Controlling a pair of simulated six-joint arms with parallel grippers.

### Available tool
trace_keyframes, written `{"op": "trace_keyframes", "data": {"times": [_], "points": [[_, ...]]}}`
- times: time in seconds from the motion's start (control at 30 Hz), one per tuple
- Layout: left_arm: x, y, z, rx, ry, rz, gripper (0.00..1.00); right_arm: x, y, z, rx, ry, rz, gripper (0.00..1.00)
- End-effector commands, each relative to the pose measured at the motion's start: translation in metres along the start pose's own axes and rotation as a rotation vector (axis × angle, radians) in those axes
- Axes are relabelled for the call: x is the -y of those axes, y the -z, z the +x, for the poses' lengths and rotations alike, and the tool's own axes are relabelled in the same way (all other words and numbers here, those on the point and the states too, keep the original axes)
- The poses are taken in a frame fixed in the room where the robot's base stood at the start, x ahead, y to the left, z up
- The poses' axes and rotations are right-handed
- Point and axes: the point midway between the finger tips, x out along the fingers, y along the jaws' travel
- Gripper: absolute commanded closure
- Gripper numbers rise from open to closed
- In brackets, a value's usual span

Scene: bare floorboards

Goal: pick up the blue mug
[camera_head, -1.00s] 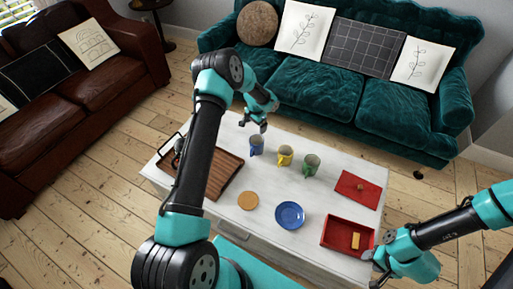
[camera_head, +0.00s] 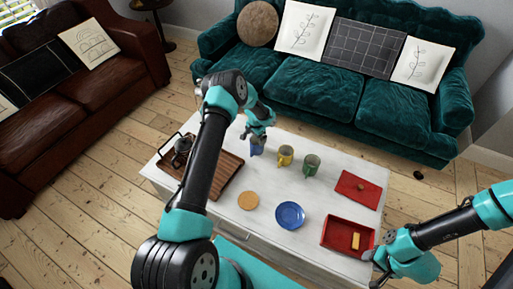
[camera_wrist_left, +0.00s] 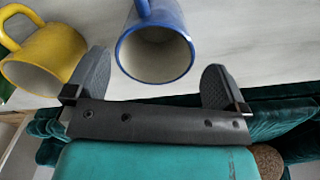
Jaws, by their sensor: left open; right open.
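The blue mug (camera_head: 257,149) stands on the white table (camera_head: 225,205), partly hidden by my left gripper in the head view. My left gripper (camera_head: 256,136) is open and just above and behind the mug. In the left wrist view, the mug (camera_wrist_left: 156,50) has its open mouth facing the camera, ahead of and between the two spread fingers of the gripper (camera_wrist_left: 152,85), with its handle at the top. The fingers do not visibly grip it. My right gripper (camera_head: 376,268) is open and empty near the table's front right corner.
A yellow mug (camera_head: 285,156) stands close beside the blue one, then a green mug (camera_head: 312,165). A wooden tray (camera_head: 229,180) lies left, under my left arm. A blue plate (camera_head: 290,215), an orange coaster (camera_head: 248,201) and a red tray (camera_head: 326,239) are nearer the front.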

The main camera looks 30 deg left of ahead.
Motion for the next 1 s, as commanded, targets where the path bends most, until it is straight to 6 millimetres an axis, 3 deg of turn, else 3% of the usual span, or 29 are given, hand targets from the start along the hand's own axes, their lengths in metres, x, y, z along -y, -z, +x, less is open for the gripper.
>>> {"op": "trace_keyframes", "data": {"times": [0.4, 0.9, 1.0], "points": [[-0.005, -0.002, 0.048, 0.0, -0.001, 0.0, 0.0, 0.0, 0.0, 0.0, 0.0, 0.0, 0.0, 0.57], [-0.005, -0.002, 0.049, 0.0, -0.001, 0.0, 0.0, 0.0, 0.0, 0.0, 0.0, 0.0, 0.0, 0.57], [-0.005, -0.002, 0.049, 0.0, -0.001, 0.0, 0.09, 0.0, 0.0, 0.0, 0.0, 0.0, 0.0, 0.57]]}}
